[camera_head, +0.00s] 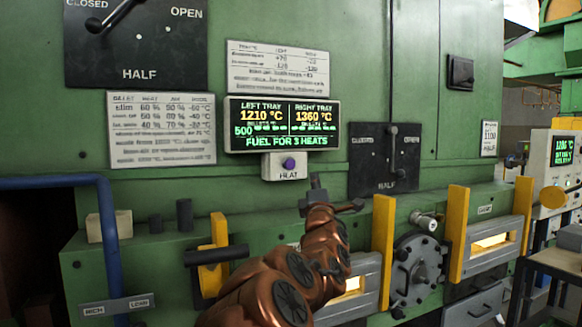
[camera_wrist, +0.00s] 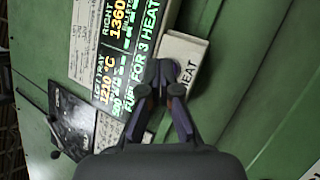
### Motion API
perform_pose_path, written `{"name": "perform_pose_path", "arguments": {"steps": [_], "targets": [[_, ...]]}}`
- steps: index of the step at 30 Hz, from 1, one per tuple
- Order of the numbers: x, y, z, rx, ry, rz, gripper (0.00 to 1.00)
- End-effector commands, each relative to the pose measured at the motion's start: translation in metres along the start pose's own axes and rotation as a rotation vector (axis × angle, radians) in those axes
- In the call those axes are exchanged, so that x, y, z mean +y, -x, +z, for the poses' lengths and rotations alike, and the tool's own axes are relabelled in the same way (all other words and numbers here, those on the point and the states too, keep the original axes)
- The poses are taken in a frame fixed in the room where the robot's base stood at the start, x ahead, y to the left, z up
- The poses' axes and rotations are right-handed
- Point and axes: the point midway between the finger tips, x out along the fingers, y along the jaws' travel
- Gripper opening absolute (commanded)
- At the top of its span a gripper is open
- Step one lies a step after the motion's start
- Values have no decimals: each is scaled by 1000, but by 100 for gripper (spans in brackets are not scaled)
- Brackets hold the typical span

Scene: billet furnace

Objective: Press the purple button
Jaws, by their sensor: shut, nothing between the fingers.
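The purple button (camera_head: 289,164) sits on a small white box (camera_head: 272,170) marked HEAT, just below the display on the green furnace wall. My gripper (camera_head: 316,182) is shut and empty, in front of the wall, a little right of and below the button in the head view. In the wrist view my gripper (camera_wrist: 163,68) points toward the white HEAT box (camera_wrist: 180,50), with its fingertips over the box's edge. The fingertips hide part of the box there, and a bit of purple shows beside them. I cannot tell whether the fingertips touch anything.
The display (camera_head: 282,124) reads left tray 1210 °C, right tray 1360 °C and "FUEL FOR 3 HEATS". A lever panel (camera_head: 384,160) is to the right of the button. Yellow posts (camera_head: 383,250) and a glowing slot (camera_head: 492,243) stand lower right. A blue pipe (camera_head: 105,215) runs at left.

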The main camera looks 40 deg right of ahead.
Motion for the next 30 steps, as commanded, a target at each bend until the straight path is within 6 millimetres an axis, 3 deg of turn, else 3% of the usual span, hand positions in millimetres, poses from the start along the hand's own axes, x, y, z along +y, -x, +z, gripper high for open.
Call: {"name": "perform_pose_path", "arguments": {"steps": [4,12,30], "targets": [[15,-12,4,72,204,193,0],[26,-6,-3,157,423,427,0],[28,-6,-8,174,459,474,0]]}}
